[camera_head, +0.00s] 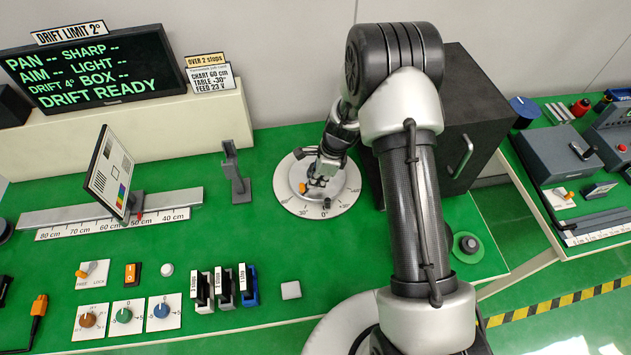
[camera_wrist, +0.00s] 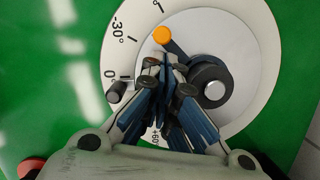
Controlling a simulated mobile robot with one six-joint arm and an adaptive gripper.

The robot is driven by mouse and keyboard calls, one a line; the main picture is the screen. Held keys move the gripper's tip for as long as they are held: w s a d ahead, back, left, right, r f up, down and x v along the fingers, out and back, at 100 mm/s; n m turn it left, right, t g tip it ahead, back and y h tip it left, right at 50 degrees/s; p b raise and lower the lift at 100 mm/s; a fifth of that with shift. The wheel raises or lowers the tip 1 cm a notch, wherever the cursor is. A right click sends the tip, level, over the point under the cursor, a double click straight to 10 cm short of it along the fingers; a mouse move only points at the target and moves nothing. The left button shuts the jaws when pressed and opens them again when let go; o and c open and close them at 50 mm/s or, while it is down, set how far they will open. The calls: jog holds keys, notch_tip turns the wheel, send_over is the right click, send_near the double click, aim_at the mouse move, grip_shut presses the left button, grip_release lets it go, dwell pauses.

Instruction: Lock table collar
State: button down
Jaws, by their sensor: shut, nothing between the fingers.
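The round turntable (camera_head: 345,196) has a white disc with an angle scale and lies on the green bench. It fills much of the wrist view (camera_wrist: 252,28). Its collar lever has an orange tip (camera_wrist: 161,35) and a dark arm running toward a dark round hub (camera_wrist: 212,82). The orange tip shows beside my gripper in the head view (camera_head: 303,188). A dark peg (camera_wrist: 118,91) stands near the 0° mark. My gripper (camera_wrist: 165,72) is shut and empty over the disc, its fingertips just below the lever. Whether they touch it I cannot tell. The fingers hide part of the disc.
A black box with a handle (camera_head: 462,110) stands close right of the turntable. A grey post (camera_head: 235,175) stands to its left, with a chart on a rail (camera_head: 110,175) farther left. A screen (camera_head: 90,68) reads DRIFT READY. Switches and knobs (camera_head: 125,315) line the front left.

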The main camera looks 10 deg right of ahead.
jog(key=shift+w+d, duration=0.2)
jog(key=shift+d, duration=0.25)
jog(key=shift+r, duration=0.15)
jog(key=p+v, duration=0.7)
jog(key=v, duration=0.2)
jog(key=shift+r+p, duration=0.3)
jog(key=shift+r, duration=0.05)
jog(key=shift+s, duration=0.1)
